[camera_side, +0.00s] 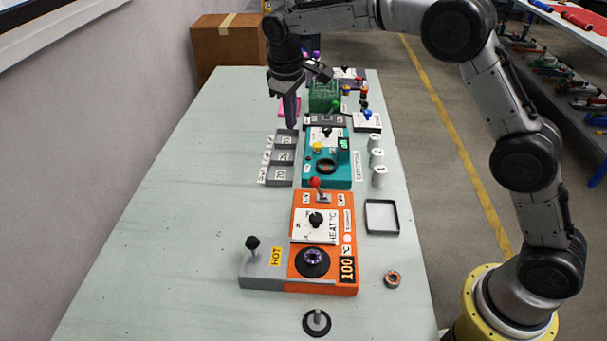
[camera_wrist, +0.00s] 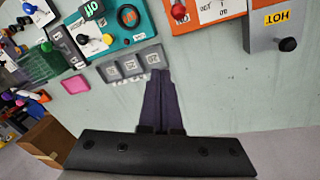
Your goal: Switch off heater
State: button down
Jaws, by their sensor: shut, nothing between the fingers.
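The heater (camera_side: 324,280) is an orange box near the front of the table, with a "HEAT °C" dial (camera_side: 316,220) and a display reading 100. A red-knobbed lever (camera_side: 315,183) stands at its far end. A grey side block marked HOT carries a black-knobbed lever (camera_side: 252,243). In the wrist view the heater (camera_wrist: 215,12) is cut off at the top right, with its grey block (camera_wrist: 262,38) and black knob (camera_wrist: 288,44). My gripper (camera_side: 291,124) is shut and empty, apart from the heater, above the grey slotted tray; its fingers (camera_wrist: 160,76) also show in the wrist view.
A teal device (camera_side: 313,178) stands beyond the heater, beside the grey tray (camera_side: 279,175). White cylinders (camera_side: 379,177), an empty square tray (camera_side: 382,217) and a small ring (camera_side: 392,279) lie to the right. A black-based post (camera_side: 317,323) stands in front. The left tabletop is clear.

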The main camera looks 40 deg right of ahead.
aim_at(319, 189)
notch_tip(319, 189, down, 8)
jog(key=a+g, duration=0.1)
jog(key=a, duration=0.1)
jog(key=shift+w+r+n, duration=0.2)
jog(key=shift+n, duration=0.1)
jog(key=shift+f, duration=0.1)
jog(key=f, duration=0.3)
jog(key=d+f, duration=0.1)
jog(key=f, duration=0.2)
jog(key=d+f, duration=0.1)
jog(key=f, duration=0.2)
jog(key=shift+f, duration=0.25)
jog(key=shift+s+d+r, duration=0.2)
jog(key=shift+s+r, duration=0.05)
jog(key=shift+s, duration=0.3)
jog(key=shift+s+d+r, duration=0.15)
jog(key=shift+s+r, duration=0.05)
jog(key=shift+s, duration=0.4)
jog(key=shift+s+d+r, duration=0.2)
jog(key=shift+s+r, duration=0.05)
jog(key=shift+s, duration=0.3)
jog(key=shift+s, duration=0.1)
jog(key=shift+s+d+r, duration=0.1)
jog(key=shift+d+r, duration=0.05)
